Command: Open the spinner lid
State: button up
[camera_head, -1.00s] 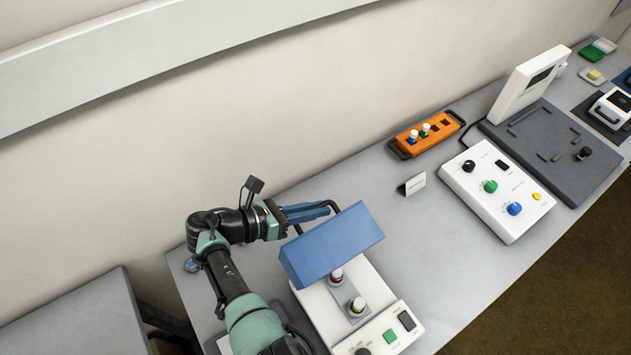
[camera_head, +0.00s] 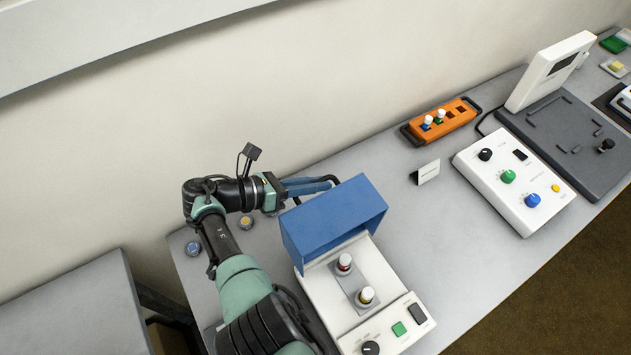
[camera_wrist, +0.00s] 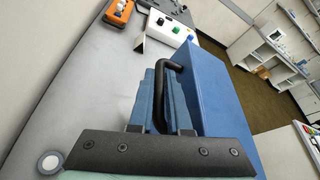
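The spinner (camera_head: 322,305) is a white box at the bottom middle of the head view, with a blue lid (camera_head: 335,218) hinged at its back. The lid stands raised, well clear of the vials below it. Its black handle (camera_head: 331,179) is on the far side and also shows in the wrist view (camera_wrist: 177,66). My gripper (camera_head: 318,187) reaches in from the left behind the lid. In the wrist view its blue fingers (camera_wrist: 164,98) look closed around the handle bar; the exact contact is partly hidden.
Two capped vials (camera_head: 345,262) (camera_head: 366,295) stand in the spinner's grey holder. A small white sign (camera_head: 426,172), an orange rack (camera_head: 441,121) and a white control box (camera_head: 515,180) stand to the right. Bare table lies between the spinner and the control box.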

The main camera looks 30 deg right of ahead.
jog(key=shift+o, duration=0.6)
jog(key=shift+a, duration=0.1)
jog(key=b+v, duration=0.2)
jog(key=v, duration=1)
jog(key=shift+a+r, duration=0.15)
jog(key=shift+a, duration=0.25)
